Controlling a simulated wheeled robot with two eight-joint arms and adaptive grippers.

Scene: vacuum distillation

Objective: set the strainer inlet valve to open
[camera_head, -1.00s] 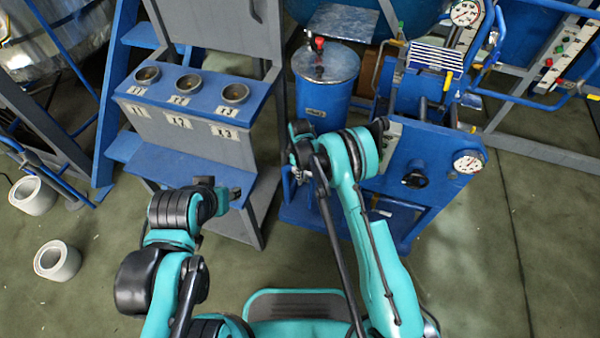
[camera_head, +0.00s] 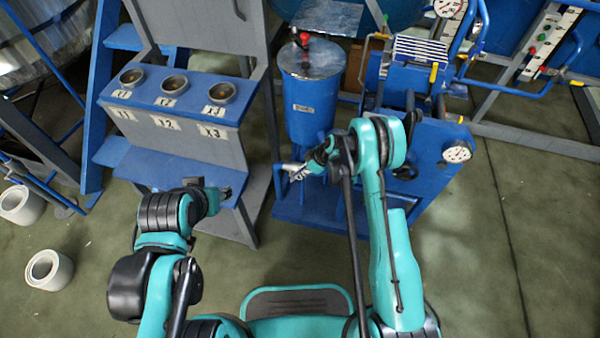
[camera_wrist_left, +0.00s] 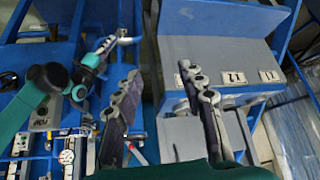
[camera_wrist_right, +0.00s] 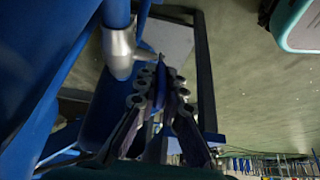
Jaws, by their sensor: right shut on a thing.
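The strainer inlet valve appears to be the grey metal fitting (camera_wrist_right: 120,52) on a blue pipe in the right wrist view. A narrow blue piece, apparently its lever (camera_wrist_right: 159,86), lies between the fingers of my right gripper (camera_wrist_right: 160,95), which are shut on it. In the head view my right gripper (camera_head: 300,172) is low at the foot of the blue drum (camera_head: 311,108). The right arm partly hides the valve there, and its exact setting cannot be told. My left gripper (camera_head: 231,191) is open and empty; its fingers (camera_wrist_left: 160,100) stand apart in the left wrist view.
A grey-blue stand with three cups (camera_head: 174,85) is at the left. The blue skid panel with a gauge (camera_head: 456,152) stands just right of my right arm. Pale rings (camera_head: 48,270) lie on the floor at the left. Floor at the right is clear.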

